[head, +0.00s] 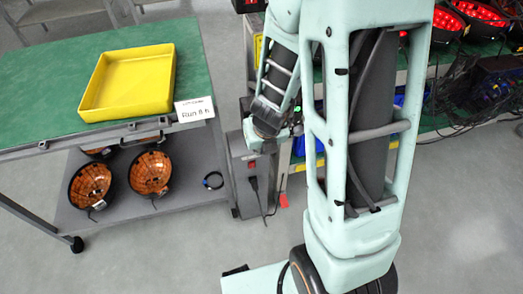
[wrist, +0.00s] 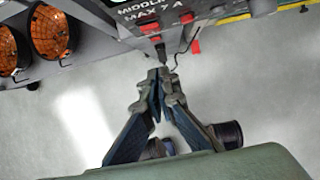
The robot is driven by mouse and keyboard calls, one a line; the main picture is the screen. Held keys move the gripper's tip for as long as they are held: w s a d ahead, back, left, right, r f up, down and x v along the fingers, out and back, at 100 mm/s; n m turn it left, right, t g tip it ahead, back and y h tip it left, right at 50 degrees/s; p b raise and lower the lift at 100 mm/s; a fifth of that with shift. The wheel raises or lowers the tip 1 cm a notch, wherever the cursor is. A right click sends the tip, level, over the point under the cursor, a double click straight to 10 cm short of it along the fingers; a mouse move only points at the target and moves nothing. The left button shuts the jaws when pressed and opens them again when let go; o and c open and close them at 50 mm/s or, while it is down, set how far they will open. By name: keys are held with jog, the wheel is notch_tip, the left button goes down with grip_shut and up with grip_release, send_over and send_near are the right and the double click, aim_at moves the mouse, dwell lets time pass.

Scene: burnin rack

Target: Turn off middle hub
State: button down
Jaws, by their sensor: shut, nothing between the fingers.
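In the wrist view the hub's panel (wrist: 130,30) is at the top, with partly cut-off lettering that appears to read "MIDDLE" and "MAX 7 A". Red parts (wrist: 187,17) show on it, and a black plug (wrist: 160,50) hangs from its edge. My gripper (wrist: 160,76) is shut and empty, its tips just below the plug in the picture. I cannot tell whether they touch anything. In the head view my arm hides much around the gripper.
A green-topped cart (head: 40,95) at left carries a yellow tray (head: 128,108) and a paper label (head: 195,109). Several orange-lined round lamps (head: 150,173) sit on its lower shelf. A rack with red-lit lamps (head: 480,12) and tangled cables stands at right. Grey floor is open in front.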

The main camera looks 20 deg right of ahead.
jog(key=shift+w+f+p, duration=0.1)
jog(key=shift+w+p, duration=0.75)
jog(key=shift+w, duration=1.3)
